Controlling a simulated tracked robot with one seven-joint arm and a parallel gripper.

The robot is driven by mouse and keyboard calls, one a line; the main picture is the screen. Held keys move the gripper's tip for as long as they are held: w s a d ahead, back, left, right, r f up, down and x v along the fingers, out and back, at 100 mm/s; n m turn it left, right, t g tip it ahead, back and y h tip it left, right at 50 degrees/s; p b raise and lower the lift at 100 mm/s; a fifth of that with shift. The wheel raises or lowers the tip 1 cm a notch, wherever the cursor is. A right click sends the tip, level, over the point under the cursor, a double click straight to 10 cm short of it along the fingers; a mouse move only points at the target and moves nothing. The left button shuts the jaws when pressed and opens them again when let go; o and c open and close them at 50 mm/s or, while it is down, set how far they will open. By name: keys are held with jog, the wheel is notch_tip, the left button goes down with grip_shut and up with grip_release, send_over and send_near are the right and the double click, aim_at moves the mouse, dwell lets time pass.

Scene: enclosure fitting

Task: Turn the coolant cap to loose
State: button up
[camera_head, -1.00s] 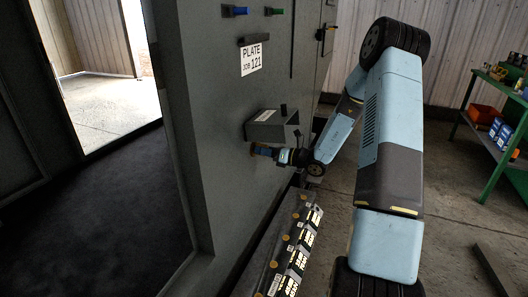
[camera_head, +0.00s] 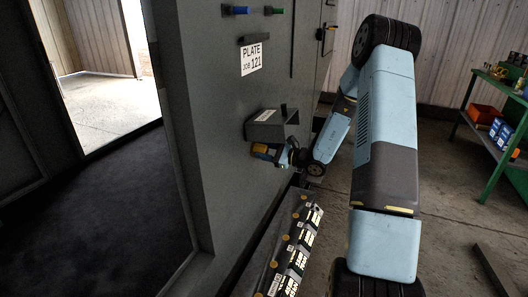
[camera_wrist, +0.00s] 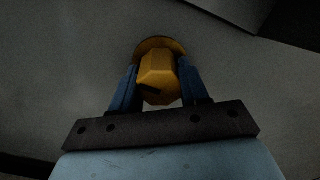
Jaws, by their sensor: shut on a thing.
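The coolant cap (camera_wrist: 158,78) is a yellow faceted knob on a round yellow base against the grey panel, with a dark mark on its face. In the head view the cap (camera_head: 259,149) shows as a small yellow patch low on the enclosure wall, partly hidden by my gripper. My gripper (camera_wrist: 156,90) has its two blue fingers on the left and right sides of the cap, shut on it. It also shows in the head view (camera_head: 265,153), reaching to the wall from the right.
A grey box (camera_head: 268,127) juts from the wall just above the cap. A ledge with several labelled blocks (camera_head: 297,250) runs below my gripper. A plate sign (camera_head: 251,60) and a dark handle (camera_head: 254,39) are higher up. A green shelf (camera_head: 490,125) stands at right.

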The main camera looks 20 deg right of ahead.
jog(key=n, duration=0.4)
jog(key=shift+n, duration=1.5)
jog(key=shift+s+f, duration=0.1)
jog(key=o, duration=1.1)
jog(key=shift+c, duration=0.2)
jog(key=v, duration=1.3)
jog(key=shift+s+d, duration=0.25)
jog(key=shift+d, duration=0.05)
